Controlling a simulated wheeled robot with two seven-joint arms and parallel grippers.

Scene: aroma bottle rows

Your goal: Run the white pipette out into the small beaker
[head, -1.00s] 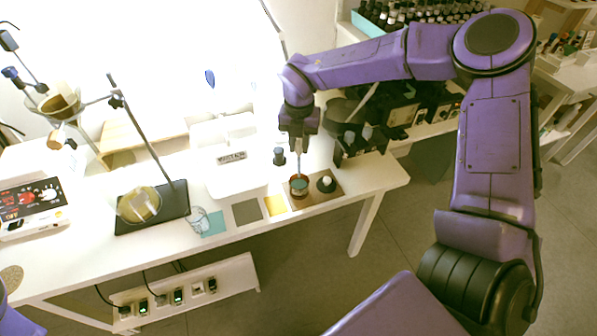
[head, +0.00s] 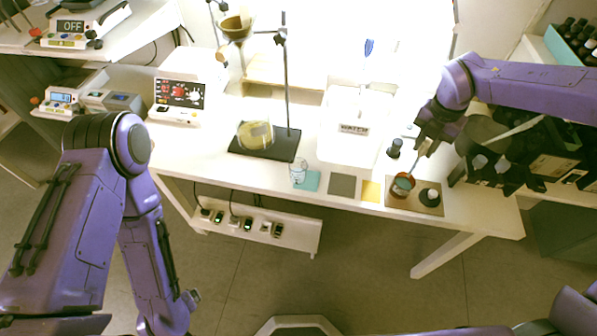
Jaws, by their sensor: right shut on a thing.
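My right gripper (head: 432,138) is shut on the white pipette (head: 419,158), which shows as a thin pale piece below the jaws. The pipette slants down to the open mouth of an amber jar (head: 403,187) on a brown board. Whether its tip is inside the jar I cannot tell.
A black-capped item (head: 430,197) stands beside the jar on the brown board (head: 436,211). Grey (head: 342,185) and yellow (head: 371,191) squares lie between beaker and board.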

